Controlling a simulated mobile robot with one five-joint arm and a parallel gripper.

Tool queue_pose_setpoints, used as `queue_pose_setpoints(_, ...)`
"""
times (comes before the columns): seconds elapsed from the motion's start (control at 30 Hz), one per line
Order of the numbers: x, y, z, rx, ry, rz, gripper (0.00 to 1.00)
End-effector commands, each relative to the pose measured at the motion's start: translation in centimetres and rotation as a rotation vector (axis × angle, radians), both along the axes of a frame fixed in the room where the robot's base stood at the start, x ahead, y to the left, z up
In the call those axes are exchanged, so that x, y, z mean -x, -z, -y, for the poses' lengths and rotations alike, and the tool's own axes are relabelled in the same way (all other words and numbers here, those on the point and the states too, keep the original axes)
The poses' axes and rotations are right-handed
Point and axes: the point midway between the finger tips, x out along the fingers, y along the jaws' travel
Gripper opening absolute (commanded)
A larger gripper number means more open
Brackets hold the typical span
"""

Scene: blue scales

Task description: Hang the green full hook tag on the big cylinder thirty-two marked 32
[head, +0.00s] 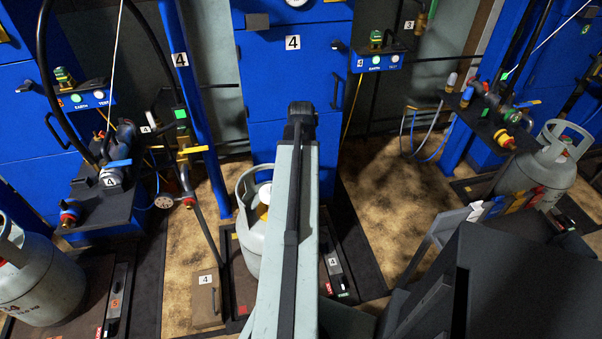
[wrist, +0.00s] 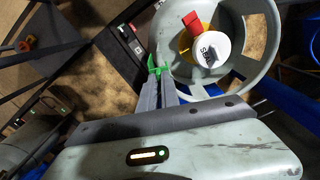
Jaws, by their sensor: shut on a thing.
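My gripper (wrist: 160,80) is shut on the green tag (wrist: 155,66), which sticks out past the fingertips in the wrist view. The tag's lettering cannot be read. A grey cylinder's round collar (wrist: 268,45) lies just right of the tag, with a white-capped valve (wrist: 211,50) and a red piece (wrist: 191,19) inside it. The tag is by the collar's left outer side; I cannot tell whether it touches. In the head view a grey cylinder (head: 247,228) stands in the middle, partly behind my arm, which hides the gripper. No 32 can be read.
Another grey cylinder (head: 540,170) stands at right and one (head: 30,280) at left. Coloured tags (head: 515,204) sit in a row at right. Blue cabinets (head: 285,110) and a fittings shelf (head: 108,205) stand behind. Bare floor (head: 375,190) shows right of the middle cylinder.

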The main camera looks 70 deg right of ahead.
Motion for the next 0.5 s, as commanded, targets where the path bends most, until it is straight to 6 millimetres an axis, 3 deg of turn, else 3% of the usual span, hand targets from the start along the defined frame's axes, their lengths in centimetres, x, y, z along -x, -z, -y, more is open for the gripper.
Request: queue_pose_setpoints(0.5,-0.1,1.3,0.0,0.000,-0.001,0.000,0.00)
